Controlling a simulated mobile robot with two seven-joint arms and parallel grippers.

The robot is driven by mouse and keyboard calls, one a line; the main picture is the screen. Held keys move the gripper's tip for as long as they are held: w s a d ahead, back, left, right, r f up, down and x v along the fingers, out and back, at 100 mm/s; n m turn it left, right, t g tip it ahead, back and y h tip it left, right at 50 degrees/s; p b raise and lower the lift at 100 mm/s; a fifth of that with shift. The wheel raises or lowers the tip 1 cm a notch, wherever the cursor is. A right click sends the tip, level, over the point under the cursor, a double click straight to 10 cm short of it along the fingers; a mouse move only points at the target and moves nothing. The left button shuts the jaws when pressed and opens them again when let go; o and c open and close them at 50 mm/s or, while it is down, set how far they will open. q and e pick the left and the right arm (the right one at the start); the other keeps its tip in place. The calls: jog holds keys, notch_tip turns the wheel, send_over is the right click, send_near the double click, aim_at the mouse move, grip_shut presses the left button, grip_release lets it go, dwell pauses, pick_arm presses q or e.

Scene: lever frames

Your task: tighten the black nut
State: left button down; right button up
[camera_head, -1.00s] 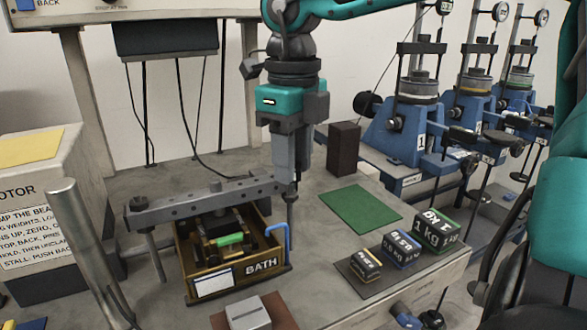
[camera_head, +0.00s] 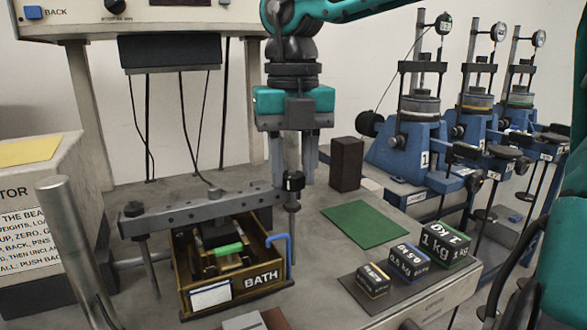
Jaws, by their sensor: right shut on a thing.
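The black nut (camera_head: 293,182) sits at the right end of the grey beam (camera_head: 190,207), on an upright post that runs down beside the bath. My right gripper (camera_head: 293,176) points straight down over it. Its two fingers stand left and right of the nut and are shut on it. The left gripper is not in view.
The brown bath box (camera_head: 240,295) with a blue hook (camera_head: 283,240) stands under the beam. A green mat (camera_head: 362,224), a dark block (camera_head: 346,164) and labelled weights (camera_head: 408,262) lie to the right. Blue test stands (camera_head: 405,150) line the back right.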

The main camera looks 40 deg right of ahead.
aim_at(293, 176)
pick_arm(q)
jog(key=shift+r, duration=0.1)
pick_arm(e)
jog(key=shift+m, duration=0.3)
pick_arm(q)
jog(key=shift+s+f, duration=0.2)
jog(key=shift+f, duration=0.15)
pick_arm(e)
jog(key=o, duration=1.1)
jog(key=shift+c, duration=0.2)
jog(key=shift+r, duration=0.15)
pick_arm(q)
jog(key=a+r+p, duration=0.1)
jog(key=p, duration=0.2)
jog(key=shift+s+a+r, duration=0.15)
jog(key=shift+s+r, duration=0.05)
pick_arm(e)
notch_tip(293, 176, up, 13)
jog(key=shift+f, duration=0.2)
